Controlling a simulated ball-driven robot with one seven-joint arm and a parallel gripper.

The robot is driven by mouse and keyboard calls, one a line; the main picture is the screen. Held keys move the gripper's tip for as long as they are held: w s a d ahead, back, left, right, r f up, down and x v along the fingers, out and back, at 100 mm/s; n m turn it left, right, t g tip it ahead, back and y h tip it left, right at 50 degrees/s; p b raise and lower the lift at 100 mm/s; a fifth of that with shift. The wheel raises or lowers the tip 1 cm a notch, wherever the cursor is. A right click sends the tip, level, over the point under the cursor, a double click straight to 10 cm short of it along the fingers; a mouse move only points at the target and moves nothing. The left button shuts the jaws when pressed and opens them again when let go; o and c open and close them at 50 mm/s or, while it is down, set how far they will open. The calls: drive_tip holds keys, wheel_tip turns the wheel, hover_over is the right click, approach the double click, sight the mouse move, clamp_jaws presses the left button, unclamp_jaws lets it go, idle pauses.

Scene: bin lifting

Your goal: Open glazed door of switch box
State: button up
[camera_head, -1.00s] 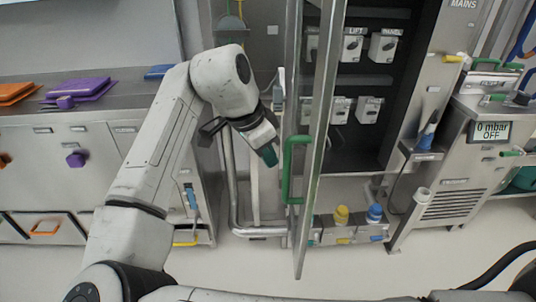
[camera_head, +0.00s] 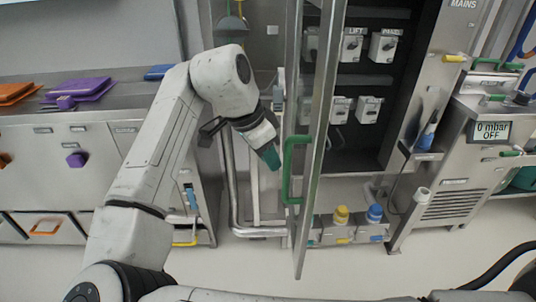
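The glazed door (camera_head: 318,130) of the switch box stands swung out toward me, seen nearly edge-on. Its green handle (camera_head: 288,170) is on the door's left side in the picture. The switch box (camera_head: 375,100) behind it shows a dark inside with several grey switches, among them one labelled LIFT (camera_head: 353,45). My gripper (camera_head: 270,158) points down and right, just left of the handle in the picture, and looks apart from it. Its fingers are small and dark, and I cannot tell whether they are open. Nothing shows held in it.
A steel counter (camera_head: 110,125) with purple and orange folded items lies at left. A pipe (camera_head: 236,200) runs behind my gripper. A machine reading 0 mbar OFF (camera_head: 490,131) stands at right. The floor in front is clear.

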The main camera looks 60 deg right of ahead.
drive_tip(key=o, duration=0.3)
drive_tip(key=p+v, duration=0.1)
drive_tip(key=v, duration=0.9)
drive_tip(key=shift+a+r, duration=0.2)
drive_tip(key=shift+r, duration=0.2)
